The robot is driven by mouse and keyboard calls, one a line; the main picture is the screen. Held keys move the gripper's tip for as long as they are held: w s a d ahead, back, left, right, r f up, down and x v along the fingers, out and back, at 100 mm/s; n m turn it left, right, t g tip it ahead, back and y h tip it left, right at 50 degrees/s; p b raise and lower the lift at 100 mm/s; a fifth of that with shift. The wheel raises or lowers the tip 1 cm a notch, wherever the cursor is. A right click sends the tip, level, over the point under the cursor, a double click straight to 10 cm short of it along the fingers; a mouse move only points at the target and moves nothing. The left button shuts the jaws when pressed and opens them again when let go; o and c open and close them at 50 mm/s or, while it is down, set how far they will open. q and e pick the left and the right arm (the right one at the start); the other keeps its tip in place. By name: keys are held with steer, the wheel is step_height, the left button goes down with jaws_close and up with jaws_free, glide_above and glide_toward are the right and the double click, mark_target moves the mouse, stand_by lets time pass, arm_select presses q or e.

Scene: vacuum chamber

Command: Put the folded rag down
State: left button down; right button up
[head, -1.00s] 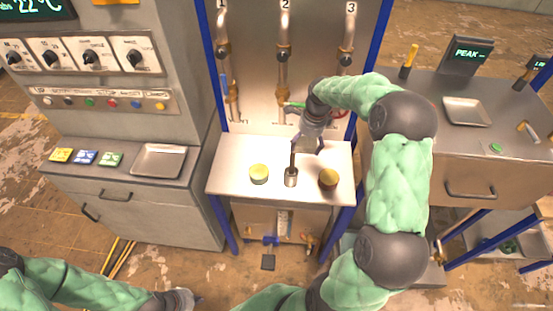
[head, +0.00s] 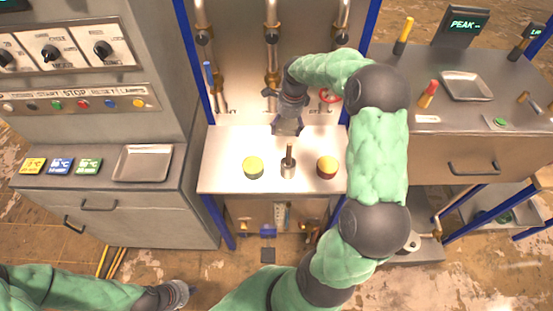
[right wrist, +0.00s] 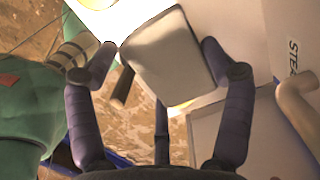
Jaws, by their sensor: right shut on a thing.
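The folded rag (right wrist: 168,58) is a pale grey-white pad in the right wrist view, between the fingers of my right gripper (right wrist: 158,50). In the head view my right gripper (head: 287,127) is above the rear of the white bench (head: 222,150), behind a small metal cup with a dark upright handle (head: 289,160). The rag is hard to make out there. It is tilted in the wrist view, and I cannot tell whether it touches the bench. My left gripper (head: 178,293) is low at the left, away from the bench; its fingers are unclear.
A yellow-green-topped round item (head: 253,167) and a yellow-topped dark red one (head: 327,167) stand either side of the cup. Pipes (head: 271,50) rise behind. Metal trays lie on the left cabinet (head: 143,163) and right bench (head: 466,86). The white bench's left part is clear.

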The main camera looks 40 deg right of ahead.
mark_target(290, 134)
step_height(290, 134, down, 16)
steer(key=b, duration=0.7)
steer(key=shift+s+b, duration=0.1)
steer(key=shift+b, duration=0.3)
steer(key=o, duration=0.9)
steer(key=r+p, duration=0.1)
steer(key=r, duration=0.3)
steer(key=r+p, duration=0.1)
steer(key=r, duration=0.3)
steer(key=s+d+r+p, duration=0.1)
steer(key=r, duration=0.3)
